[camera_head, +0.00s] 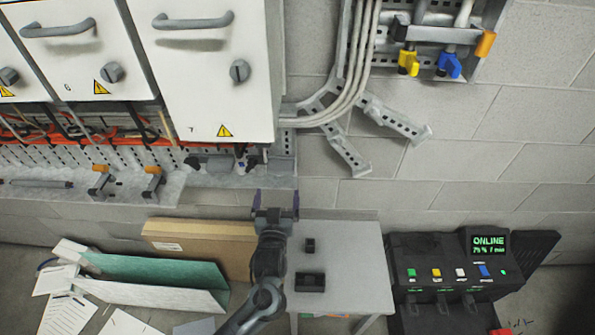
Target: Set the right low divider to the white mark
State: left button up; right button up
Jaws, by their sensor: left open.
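Two small grey brackets with orange tops stand on the perforated ledge below the cabinets; they look like the low dividers. The right one (153,182) stands a short way right of the left one (100,180). I cannot make out a white mark on the ledge. My left gripper (276,199) is open and empty, with its two fingers apart, just in front of the ledge's right end. It is well to the right of the right bracket and apart from it. My right gripper is not in view.
Cabinets with grey handles (194,20) hang above the ledge (230,184). Orange cables (75,133) run behind it. Below are a cardboard box (195,236), a green folder (150,270), a small grey table (350,265) with two black blocks, and a black console (430,275) reading ONLINE.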

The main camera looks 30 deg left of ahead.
pick_arm(q)
jog(key=s+f+m, duration=0.1)
jog(key=s+f, duration=0.4)
jog(key=f, duration=0.1)
jog(key=s+d+f+m+g+h, duration=0.2)
jog(key=s+d+m+g+h, duration=0.3)
jog(key=s, duration=0.5)
jog(key=s+d+f+m+g+h, duration=0.1)
jog(key=s+d+m+g+h, duration=0.1)
jog(key=s+d+g+h, duration=0.6)
jog(key=s+r+y+p, duration=0.1)
jog(key=r+p, duration=1.6)
jog(key=p, duration=0.1)
jog(key=s+a+r+t+y+p, duration=0.1)
jog(key=s+r+y+p, duration=0.1)
jog(key=r+p, duration=1.6)
jog(key=shift+s, duration=0.25)
jog(key=shift+c, duration=0.2)
